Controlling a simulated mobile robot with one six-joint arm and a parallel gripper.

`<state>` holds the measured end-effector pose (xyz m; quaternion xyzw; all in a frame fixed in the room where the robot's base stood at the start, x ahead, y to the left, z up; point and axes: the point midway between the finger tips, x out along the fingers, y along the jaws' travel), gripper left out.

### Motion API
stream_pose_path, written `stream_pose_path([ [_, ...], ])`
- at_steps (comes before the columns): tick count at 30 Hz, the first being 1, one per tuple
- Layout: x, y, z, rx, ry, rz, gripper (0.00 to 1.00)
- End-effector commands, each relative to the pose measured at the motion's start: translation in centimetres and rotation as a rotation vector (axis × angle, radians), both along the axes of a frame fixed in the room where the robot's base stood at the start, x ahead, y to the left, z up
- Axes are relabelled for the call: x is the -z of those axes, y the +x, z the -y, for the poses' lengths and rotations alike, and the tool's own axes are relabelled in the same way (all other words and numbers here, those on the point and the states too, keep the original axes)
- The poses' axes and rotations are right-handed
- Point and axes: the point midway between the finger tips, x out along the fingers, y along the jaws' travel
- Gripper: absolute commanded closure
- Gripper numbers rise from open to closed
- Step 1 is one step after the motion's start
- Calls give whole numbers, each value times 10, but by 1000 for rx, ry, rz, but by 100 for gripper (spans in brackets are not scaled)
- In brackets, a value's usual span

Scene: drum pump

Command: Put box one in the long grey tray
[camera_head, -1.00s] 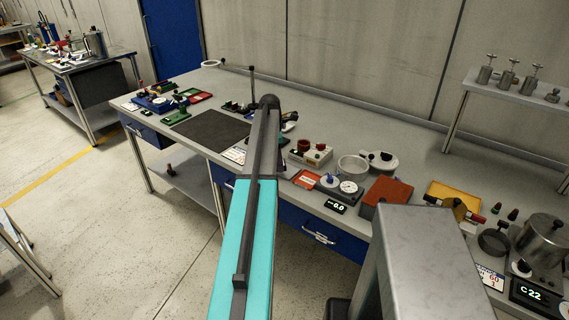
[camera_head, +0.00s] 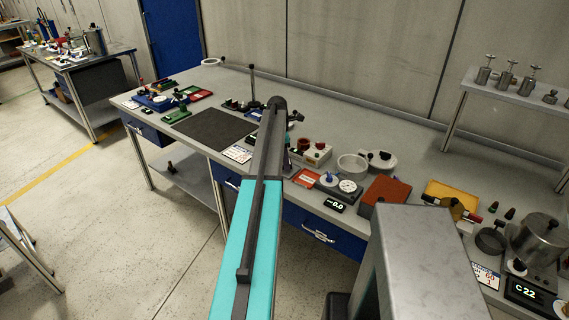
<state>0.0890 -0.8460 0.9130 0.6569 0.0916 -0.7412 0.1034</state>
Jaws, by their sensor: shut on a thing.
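My arm (camera_head: 245,230), turquoise and dark grey, reaches up from the bottom middle over the long grey workbench (camera_head: 420,160). Its dark far joint (camera_head: 277,103) is above the bench. A small dark part (camera_head: 297,117) shows just right of this joint and seems to belong to my arm. The arm hides my gripper, so its jaws and anything held in them cannot be seen. I cannot pick out box one or a long grey tray for certain.
The bench holds a dark mat (camera_head: 214,130), a red-brown block (camera_head: 385,195), a yellow box (camera_head: 453,193), a clear round dish (camera_head: 352,166), a gauge (camera_head: 347,187) and a steel pot (camera_head: 538,238). A raised shelf (camera_head: 518,90) stands at right. The bench's back strip is mostly clear.

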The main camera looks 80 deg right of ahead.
Motion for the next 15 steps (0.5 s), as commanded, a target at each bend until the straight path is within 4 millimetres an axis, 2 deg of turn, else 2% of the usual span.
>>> stream_pose_path([
  [6, 16, 0, 0, 0, 1, 0, 76],
  [15, 19, 0, 0, 0, 0, 0, 76],
])
